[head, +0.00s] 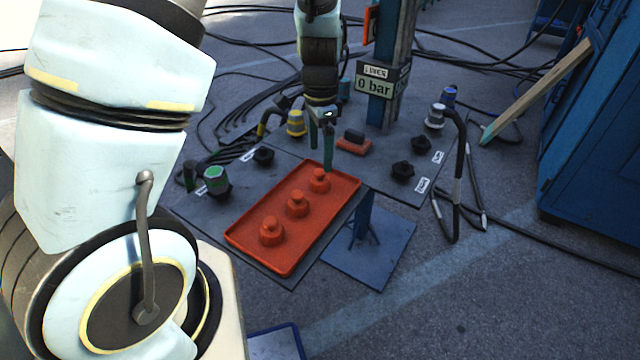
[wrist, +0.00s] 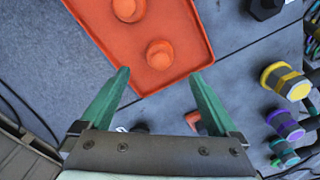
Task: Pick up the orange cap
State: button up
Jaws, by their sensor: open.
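Three orange caps stand upright in a row in an orange tray. The far cap (head: 319,182) is closest to my gripper (head: 321,150). The middle cap (head: 297,205) and the near cap (head: 271,232) stand further down the tray. In the wrist view, my gripper (wrist: 160,74) is open and empty, its green fingers apart. One cap (wrist: 160,56) appears just beyond the fingertips, centred in the gap; another cap (wrist: 128,9) is partly cut off at the top edge. In the head view the fingers are over the tray's far end, just above the far cap.
The orange tray (head: 292,267) has a low rim and lies on a dark panel. Black knobs (head: 402,171), a yellow-banded connector (head: 296,123) and a green-topped connector (head: 216,180) stand around it. A blue post with a "0 bar" sign (head: 375,87) rises behind.

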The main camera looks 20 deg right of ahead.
aim_at(319, 171)
notch_tip(319, 171, down, 7)
jog(key=shift+a+f, duration=0.15)
jog(key=shift+f, duration=0.05)
dwell(0.3)
grip_shut()
dwell(0.7)
